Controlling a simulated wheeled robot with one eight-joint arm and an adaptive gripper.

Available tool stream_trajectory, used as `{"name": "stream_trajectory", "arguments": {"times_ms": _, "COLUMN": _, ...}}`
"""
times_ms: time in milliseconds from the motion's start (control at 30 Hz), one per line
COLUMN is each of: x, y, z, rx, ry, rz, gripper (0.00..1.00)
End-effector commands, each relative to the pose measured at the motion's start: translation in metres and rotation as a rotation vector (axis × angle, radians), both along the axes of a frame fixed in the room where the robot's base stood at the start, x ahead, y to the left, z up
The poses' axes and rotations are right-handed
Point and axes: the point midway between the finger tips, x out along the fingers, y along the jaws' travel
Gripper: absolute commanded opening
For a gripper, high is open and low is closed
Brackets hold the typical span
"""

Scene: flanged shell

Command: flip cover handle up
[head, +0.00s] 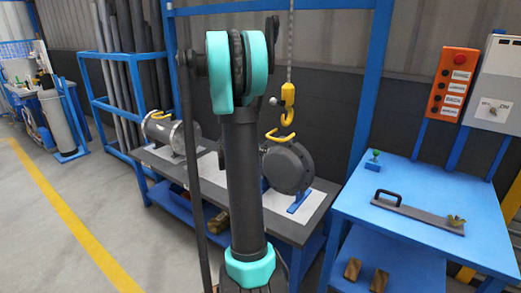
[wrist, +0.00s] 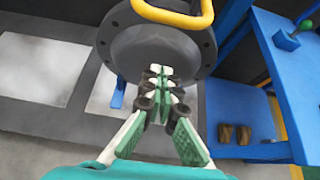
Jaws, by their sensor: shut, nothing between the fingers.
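The dark grey round cover (head: 290,168) stands upright on a blue support on the grey bench. A yellow loop handle (head: 280,138) sticks out from its top. In the wrist view the handle (wrist: 172,16) crosses the top edge, above the bolted cover face (wrist: 150,48). My gripper (wrist: 160,72) is shut and empty, its green and white fingertips in front of the lower part of the cover and below the handle. I cannot tell whether the tips touch the cover. In the head view my arm hides the gripper.
A yellow crane hook (head: 288,95) hangs above the cover. A grey flanged pipe piece (head: 160,130) stands further left on the bench. The blue table (head: 400,240) at right holds a handled bar (head: 420,212). The floor at left is clear.

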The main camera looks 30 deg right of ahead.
Motion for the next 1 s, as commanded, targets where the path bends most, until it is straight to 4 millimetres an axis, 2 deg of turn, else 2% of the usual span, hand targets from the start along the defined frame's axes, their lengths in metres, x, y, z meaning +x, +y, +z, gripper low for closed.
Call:
{"name": "stream_trajectory", "arguments": {"times_ms": 100, "x": 0.007, "y": -0.018, "z": -0.011, "rx": 0.0, "ry": 0.0, "rz": -0.004, "gripper": 0.0}}
{"name": "stream_trajectory", "arguments": {"times_ms": 333, "x": 0.017, "y": -0.044, "z": -0.028, "rx": 0.0, "ry": -0.001, "rz": -0.003, "gripper": 0.0}}
{"name": "stream_trajectory", "arguments": {"times_ms": 700, "x": 0.02, "y": -0.05, "z": 0.008, "rx": 0.0, "ry": 0.0, "rz": -0.001, "gripper": 0.0}}
{"name": "stream_trajectory", "arguments": {"times_ms": 1000, "x": 0.02, "y": -0.05, "z": 0.012, "rx": 0.0, "ry": -0.001, "rz": -0.001, "gripper": 0.0}}
